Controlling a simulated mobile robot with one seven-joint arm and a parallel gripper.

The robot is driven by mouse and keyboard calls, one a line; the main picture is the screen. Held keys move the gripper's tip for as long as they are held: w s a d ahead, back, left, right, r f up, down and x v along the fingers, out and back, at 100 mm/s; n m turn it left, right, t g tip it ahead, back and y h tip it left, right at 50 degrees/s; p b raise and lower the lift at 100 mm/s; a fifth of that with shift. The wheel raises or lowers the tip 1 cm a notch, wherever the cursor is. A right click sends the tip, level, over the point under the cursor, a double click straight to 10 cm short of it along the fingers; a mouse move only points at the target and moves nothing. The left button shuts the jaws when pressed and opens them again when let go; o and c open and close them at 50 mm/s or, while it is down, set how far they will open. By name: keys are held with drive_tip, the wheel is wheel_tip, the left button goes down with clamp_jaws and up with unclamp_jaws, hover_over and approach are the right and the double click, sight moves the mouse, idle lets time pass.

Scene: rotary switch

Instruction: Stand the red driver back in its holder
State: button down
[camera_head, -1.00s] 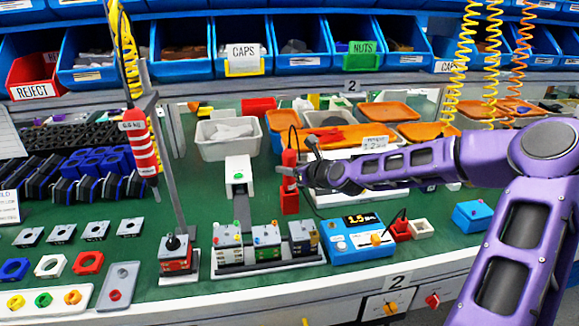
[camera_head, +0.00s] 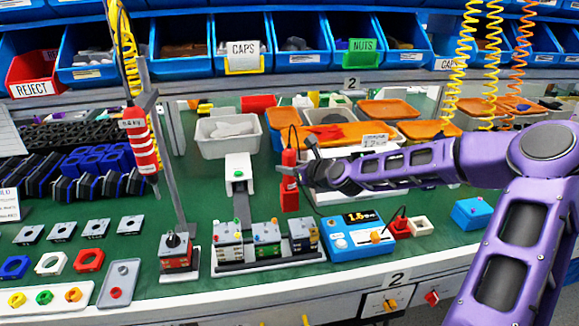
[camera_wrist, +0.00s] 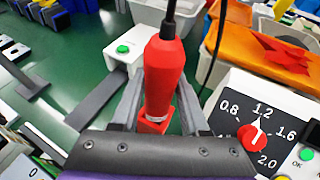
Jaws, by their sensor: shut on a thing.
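The red driver (camera_head: 289,160) stands roughly upright, with a black cord rising from its top. My gripper (camera_head: 288,172) is shut on it, and the jaws clasp the red body from both sides in the wrist view (camera_wrist: 163,75). A red block-like holder (camera_head: 290,198) is directly below the driver on the green bench. Its edge also shows under the driver in the wrist view (camera_wrist: 153,126). The driver's lower end is hidden by the jaws, so I cannot tell whether it is inside the holder or just above it.
A white device with a green button (camera_head: 239,175) stands left of the driver. A blue meter box (camera_head: 358,238) and a rack of small modules (camera_head: 265,258) stand in front.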

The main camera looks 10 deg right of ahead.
drive_tip(key=shift+f, duration=0.15)
drive_tip(key=shift+c, duration=1.6)
unclamp_jaws()
drive_tip(key=shift+f, duration=0.1)
drive_tip(key=shift+s+d, duration=0.1)
drive_tip(key=p+v, duration=0.3)
drive_tip(key=v, duration=1.4)
drive_tip(key=shift+p, duration=0.3)
drive_tip(key=shift+s, duration=0.1)
